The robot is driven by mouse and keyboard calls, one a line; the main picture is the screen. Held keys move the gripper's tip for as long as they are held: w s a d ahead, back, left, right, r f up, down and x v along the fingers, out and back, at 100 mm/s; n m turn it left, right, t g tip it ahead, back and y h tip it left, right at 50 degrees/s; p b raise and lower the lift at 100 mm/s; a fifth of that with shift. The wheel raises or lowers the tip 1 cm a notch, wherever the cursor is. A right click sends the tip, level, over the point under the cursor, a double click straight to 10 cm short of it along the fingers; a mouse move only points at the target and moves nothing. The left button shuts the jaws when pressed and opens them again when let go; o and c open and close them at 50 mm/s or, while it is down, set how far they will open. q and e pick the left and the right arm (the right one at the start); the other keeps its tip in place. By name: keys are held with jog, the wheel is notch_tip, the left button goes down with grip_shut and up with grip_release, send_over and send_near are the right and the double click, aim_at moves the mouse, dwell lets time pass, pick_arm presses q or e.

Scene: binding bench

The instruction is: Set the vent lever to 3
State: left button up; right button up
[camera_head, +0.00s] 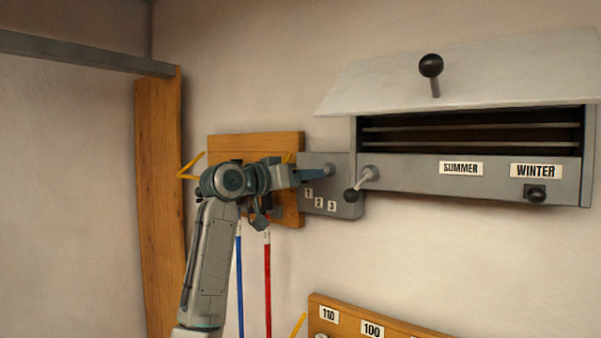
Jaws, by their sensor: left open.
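A grey plate (347,208) with the labels 1, 2 and 3 is on the wall, left of the vent box (415,175). A rounded grey piece shows near the plate's top; I cannot tell whether it is a lever hub or part of my gripper. A short lever with a black knob (350,196) points down and left from a grey pivot, at the plate's right edge. My left gripper (304,176) is open in front of the plate's left part and hides some of it. Contact cannot be told. My right gripper is not in view.
The sloped vent hood carries a black knob (431,66). Another knob (535,194) sits below the WINTER label. A wooden board (285,146) is behind my left arm. Blue and red lines (267,285) hang below. A numbered wooden rail (345,325) is at the bottom.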

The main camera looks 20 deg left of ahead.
pick_arm(q)
jog(key=shift+d, duration=0.1)
jog(key=c, duration=0.9)
